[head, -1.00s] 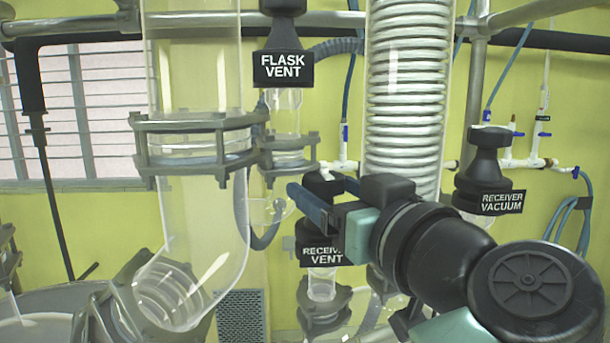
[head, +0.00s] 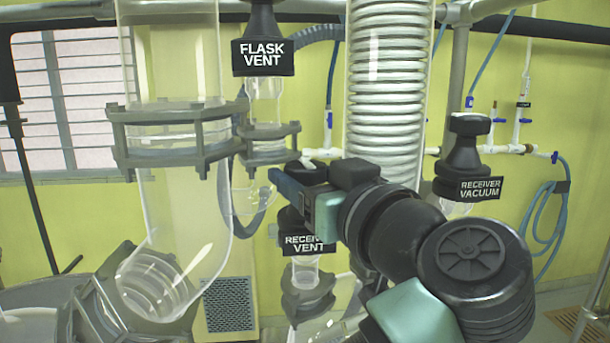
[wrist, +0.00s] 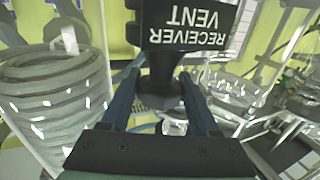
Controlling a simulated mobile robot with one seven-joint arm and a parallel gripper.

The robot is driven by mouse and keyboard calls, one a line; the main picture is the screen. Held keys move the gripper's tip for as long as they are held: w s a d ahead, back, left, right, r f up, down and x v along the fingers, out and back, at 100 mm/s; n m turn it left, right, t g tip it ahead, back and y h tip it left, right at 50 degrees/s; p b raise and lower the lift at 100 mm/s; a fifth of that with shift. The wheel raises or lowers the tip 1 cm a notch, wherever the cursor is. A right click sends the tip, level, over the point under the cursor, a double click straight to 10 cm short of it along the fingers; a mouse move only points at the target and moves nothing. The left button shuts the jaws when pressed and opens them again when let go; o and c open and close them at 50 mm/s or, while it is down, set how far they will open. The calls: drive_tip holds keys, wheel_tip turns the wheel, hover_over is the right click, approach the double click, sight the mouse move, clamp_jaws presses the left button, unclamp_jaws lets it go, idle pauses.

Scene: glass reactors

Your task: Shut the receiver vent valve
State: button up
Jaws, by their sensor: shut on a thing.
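The receiver vent valve (head: 305,243) is a black knob with a white-lettered RECEIVER VENT label, on a glass neck in the lower middle of the head view. In the wrist view the valve (wrist: 190,22) appears upside down, with its black stem narrowing between my fingers. My gripper (head: 290,188) comes in from the right in the head view and hides part of the knob top. In the wrist view my gripper (wrist: 158,88) has one blue finger on each side of the stem and is shut on the valve. The exact finger contact is hard to see.
The flask vent valve (head: 263,55) hangs up left, and the receiver vacuum valve (head: 480,188) stands to the right. A glass coil condenser (head: 388,90) rises just behind my gripper. A large glass tube with a clamped flange (head: 180,130) stands at left.

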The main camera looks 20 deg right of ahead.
drive_tip(key=shift+f+b, duration=0.15)
drive_tip(key=shift+b, duration=0.15)
drive_tip(key=shift+f+m+h+b, duration=0.15)
drive_tip(key=shift+m+h+b, duration=0.45)
drive_tip(key=shift+h, duration=0.4)
drive_tip(key=shift+m+h+b, duration=0.6)
drive_tip(key=shift+h, duration=0.3)
drive_tip(key=h, duration=0.1)
drive_tip(key=m+g+h, duration=0.1)
drive_tip(key=m+h, duration=0.1)
drive_tip(key=h, duration=0.1)
drive_tip(key=shift+r, duration=0.25)
drive_tip(key=m+g+h, duration=0.2)
drive_tip(key=m+h, duration=0.1)
drive_tip(key=shift+a+r+h+p, duration=0.1)
drive_tip(key=shift+h+p, duration=0.2)
drive_tip(key=m+g+h, duration=0.6)
drive_tip(key=g, duration=0.1)
drive_tip(key=shift+g, duration=0.3)
drive_tip(key=shift+m+g, duration=0.3)
drive_tip(key=shift+m, duration=0.1)
drive_tip(key=o, duration=1.1)
